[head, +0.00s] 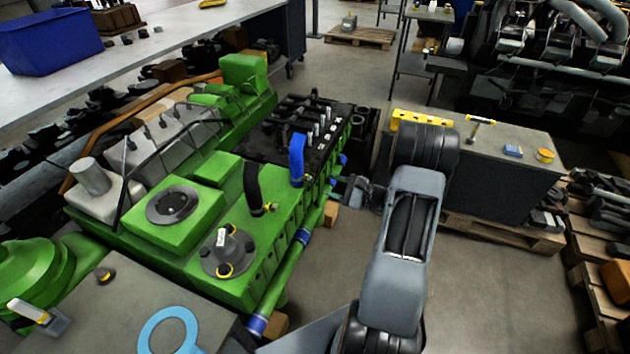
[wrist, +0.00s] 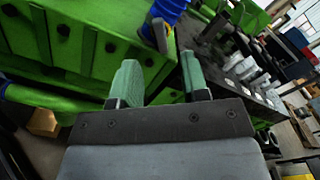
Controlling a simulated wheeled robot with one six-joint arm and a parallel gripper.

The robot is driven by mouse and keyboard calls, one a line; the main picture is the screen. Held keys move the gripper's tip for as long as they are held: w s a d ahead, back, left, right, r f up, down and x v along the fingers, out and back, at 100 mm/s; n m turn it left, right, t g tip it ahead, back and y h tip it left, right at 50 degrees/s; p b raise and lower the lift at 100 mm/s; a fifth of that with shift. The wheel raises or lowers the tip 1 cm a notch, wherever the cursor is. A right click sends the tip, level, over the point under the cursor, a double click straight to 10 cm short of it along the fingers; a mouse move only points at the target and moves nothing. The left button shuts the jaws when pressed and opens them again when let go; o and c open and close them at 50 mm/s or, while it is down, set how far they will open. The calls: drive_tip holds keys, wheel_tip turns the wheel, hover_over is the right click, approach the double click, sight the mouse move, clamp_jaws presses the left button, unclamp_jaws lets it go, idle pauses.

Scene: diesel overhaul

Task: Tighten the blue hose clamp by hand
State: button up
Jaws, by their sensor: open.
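The blue hose (head: 297,158) stands upright on the green engine (head: 200,262), near its right edge. In the wrist view the blue hose (wrist: 170,10) is at the top, cut off by the frame. A small grey and orange piece at its lower end looks like the hose clamp (wrist: 159,36); its tightness cannot be told. My gripper (head: 336,188) is beside the engine's right side, to the right of the hose. In the wrist view my gripper (wrist: 160,78) has its two green fingers apart with nothing between them. The clamp lies beyond the fingertips, not touched.
A black hose (head: 253,188) stands left of the blue one. A flanged stub with yellow rings (head: 228,252) is nearer. A blue-banded green pipe (head: 283,280) runs along the engine's right side. A grey workbench (head: 505,165) stands at right. Open floor lies between.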

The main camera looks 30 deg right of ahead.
sight(312, 181)
drive_tip(key=shift+x, duration=3)
drive_tip(key=shift+a, duration=0.15)
clamp_jaws()
